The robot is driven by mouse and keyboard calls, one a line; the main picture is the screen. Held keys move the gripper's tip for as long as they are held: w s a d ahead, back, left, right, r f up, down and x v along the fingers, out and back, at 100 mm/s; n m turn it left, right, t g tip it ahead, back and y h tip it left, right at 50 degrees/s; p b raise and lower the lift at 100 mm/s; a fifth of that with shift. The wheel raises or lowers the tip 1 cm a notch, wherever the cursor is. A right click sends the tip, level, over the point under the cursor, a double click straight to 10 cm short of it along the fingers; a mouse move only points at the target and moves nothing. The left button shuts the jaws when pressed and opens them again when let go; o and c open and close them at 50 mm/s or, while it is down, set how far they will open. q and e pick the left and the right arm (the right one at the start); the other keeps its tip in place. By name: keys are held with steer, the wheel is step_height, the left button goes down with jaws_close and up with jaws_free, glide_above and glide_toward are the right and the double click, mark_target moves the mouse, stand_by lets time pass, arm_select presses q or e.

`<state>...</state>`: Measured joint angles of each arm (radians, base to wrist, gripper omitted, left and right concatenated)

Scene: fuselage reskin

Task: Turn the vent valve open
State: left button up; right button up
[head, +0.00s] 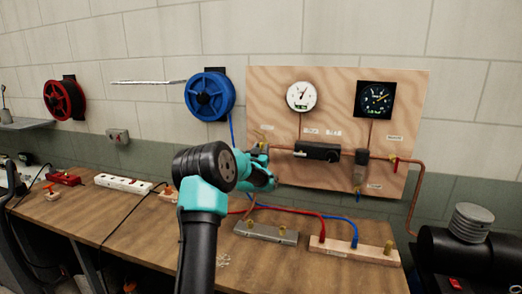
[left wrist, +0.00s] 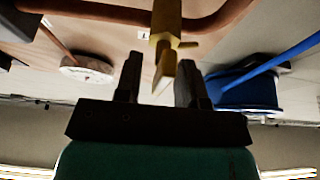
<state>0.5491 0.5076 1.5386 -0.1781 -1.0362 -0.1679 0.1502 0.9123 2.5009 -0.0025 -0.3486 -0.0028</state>
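A yellow valve (left wrist: 165,25) with a lever sits at the copper pipe in the left wrist view, which looks upside down. In the head view its yellow part (head: 259,148) shows at the lower left of the plywood board, partly hidden by my gripper. The labels are too small to read, so I cannot confirm it is the vent valve. My left gripper (head: 262,163) is at this valve. In the left wrist view its two fingers (left wrist: 158,85) stand apart, with the lever's end between them and gaps showing. My right gripper is in neither view.
The plywood board (head: 340,82) carries two gauges, a black cylinder (head: 317,152), a red-handled valve (head: 394,164) and a blue-handled one (head: 358,196). Red and blue hoses run to blocks on the wooden bench (head: 110,214). A blue hose reel (head: 210,96) hangs left of the board.

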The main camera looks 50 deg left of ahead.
arm_select(q)
steer(key=shift+c, duration=0.5)
jaws_close()
